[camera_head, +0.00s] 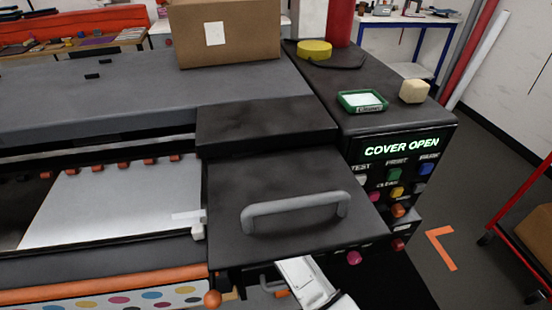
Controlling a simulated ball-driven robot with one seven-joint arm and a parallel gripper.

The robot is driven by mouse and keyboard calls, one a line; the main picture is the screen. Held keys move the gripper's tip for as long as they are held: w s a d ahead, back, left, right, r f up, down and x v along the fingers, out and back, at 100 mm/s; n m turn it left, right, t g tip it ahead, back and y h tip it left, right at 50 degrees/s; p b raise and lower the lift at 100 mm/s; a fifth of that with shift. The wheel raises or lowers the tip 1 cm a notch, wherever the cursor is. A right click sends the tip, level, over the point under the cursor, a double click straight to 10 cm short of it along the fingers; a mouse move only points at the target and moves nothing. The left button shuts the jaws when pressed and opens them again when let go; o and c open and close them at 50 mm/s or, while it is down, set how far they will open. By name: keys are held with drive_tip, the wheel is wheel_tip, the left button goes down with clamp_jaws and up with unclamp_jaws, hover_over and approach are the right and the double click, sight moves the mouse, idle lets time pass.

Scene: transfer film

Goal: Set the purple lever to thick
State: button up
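No lever that I can make out as purple, and no "thick" marking, is readable in the head view. A magenta round knob (354,258) sits low on the black machine's front, below the button panel; I cannot tell whether it belongs to a lever. The white end of my arm, with my gripper (292,268), comes up from the bottom centre to the lower edge of the black cover (290,180) with the grey handle (295,208). The fingers are hidden or too unclear to judge, and I see nothing held.
The panel display (402,146) reads "COVER OPEN", above several coloured buttons. A green tray (362,101), a cream block (414,91) and a yellow disc (314,50) lie on top. A cardboard box (224,35) stands behind.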

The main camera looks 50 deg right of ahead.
clamp_jaws()
idle(0.6)
